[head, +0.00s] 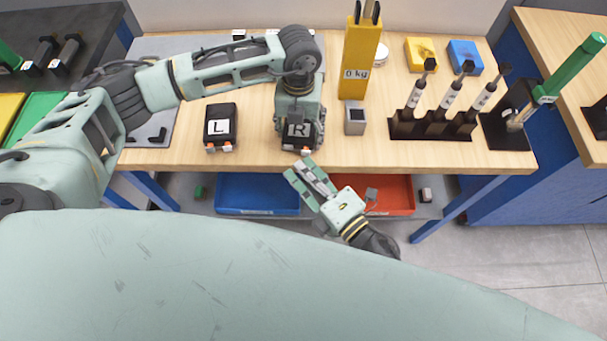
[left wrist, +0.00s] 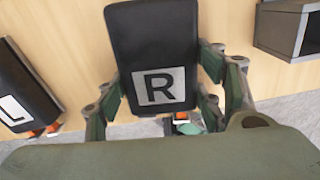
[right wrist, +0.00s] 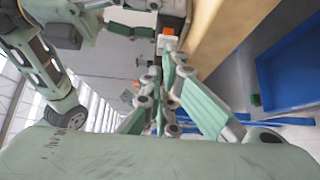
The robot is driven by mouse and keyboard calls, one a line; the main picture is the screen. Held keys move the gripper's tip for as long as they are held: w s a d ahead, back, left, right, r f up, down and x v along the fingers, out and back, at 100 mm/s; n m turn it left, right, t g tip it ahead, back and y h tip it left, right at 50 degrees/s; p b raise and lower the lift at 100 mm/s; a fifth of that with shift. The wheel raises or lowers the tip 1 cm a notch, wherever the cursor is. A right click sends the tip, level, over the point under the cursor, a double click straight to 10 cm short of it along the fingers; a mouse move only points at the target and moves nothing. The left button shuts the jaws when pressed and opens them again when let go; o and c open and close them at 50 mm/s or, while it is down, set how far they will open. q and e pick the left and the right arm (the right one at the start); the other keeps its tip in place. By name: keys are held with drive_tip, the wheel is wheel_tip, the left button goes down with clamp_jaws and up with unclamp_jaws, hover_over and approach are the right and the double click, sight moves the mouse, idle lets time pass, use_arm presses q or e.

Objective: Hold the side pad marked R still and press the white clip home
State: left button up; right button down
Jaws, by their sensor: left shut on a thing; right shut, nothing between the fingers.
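The black side pad marked R (head: 300,131) lies near the table's front edge. My left gripper (head: 299,122) is above it, with its fingers closed on the pad's two sides; the left wrist view shows the pad (left wrist: 155,45) between them. Small white-and-orange parts (head: 304,151) show at the pad's front edge; an orange part also shows in the left wrist view (left wrist: 180,116). In the right wrist view, a white clip with orange (right wrist: 168,36) is just beyond my right fingertips. My right gripper (head: 304,169) is shut and empty, just off the table's front edge. Whether it touches the clip is unclear.
A pad marked L (head: 220,127) lies to the left. A small grey box (head: 355,120) and a yellow 0 kg post (head: 360,60) stand to the right. A black rack (head: 430,125) holds several tools. Blue (head: 257,193) and red (head: 392,192) bins sit below the tabletop.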

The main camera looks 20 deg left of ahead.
use_arm(q)
drive_tip(key=shift+d, duration=0.1)
use_arm(e)
drive_tip(key=shift+w+a, duration=0.2)
drive_tip(key=shift+w, duration=1.25)
use_arm(q)
drive_tip(key=shift+s, duration=0.2)
use_arm(e)
drive_tip(key=shift+s+r, duration=0.1)
drive_tip(key=shift+s, duration=0.05)
drive_tip(key=shift+s+d, duration=0.1)
drive_tip(key=shift+s, duration=0.2)
use_arm(q)
drive_tip(key=shift+f, duration=0.1)
drive_tip(key=shift+w, duration=0.1)
drive_tip(key=o, duration=1.5)
drive_tip(key=shift+w, duration=0.1)
drive_tip(key=shift+o, duration=0.2)
use_arm(e)
drive_tip(key=s+a+v, duration=0.1)
drive_tip(key=s+v, duration=0.1)
drive_tip(key=v, duration=1)
drive_tip(key=shift+s+a, duration=0.1)
drive_tip(key=shift+s, duration=0.05)
